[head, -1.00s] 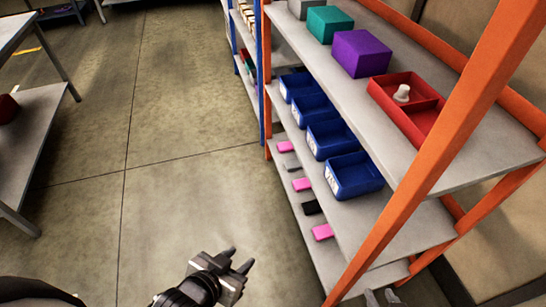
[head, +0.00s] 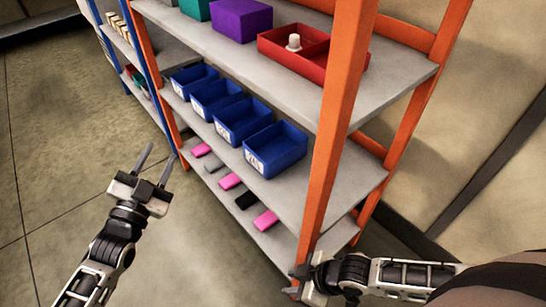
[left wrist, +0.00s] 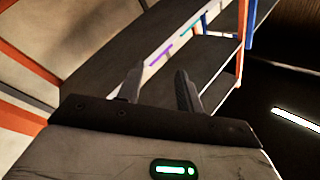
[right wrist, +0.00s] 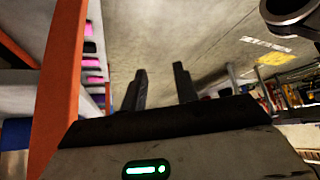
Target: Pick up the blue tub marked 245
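Several blue tubs stand in a row on the middle shelf of the orange-posted rack in the head view. The nearest blue tub (head: 276,148) is empty and has a white label whose number is too small to read surely. Farther along are a second blue tub (head: 242,119), a third (head: 217,96) and a fourth (head: 194,78). My left gripper (head: 157,165) is open and empty, left of the rack and apart from the tubs. My right gripper (head: 296,281) is beside the near orange post, low down; the right wrist view (right wrist: 159,68) shows its fingers apart and empty.
The near orange post (head: 337,130) stands between my right gripper and the tubs. The upper shelf carries a red tray (head: 291,58) and a purple box (head: 241,20). Pink and dark blocks lie on the lower shelf (head: 279,244). The floor (head: 60,150) left of the rack is clear.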

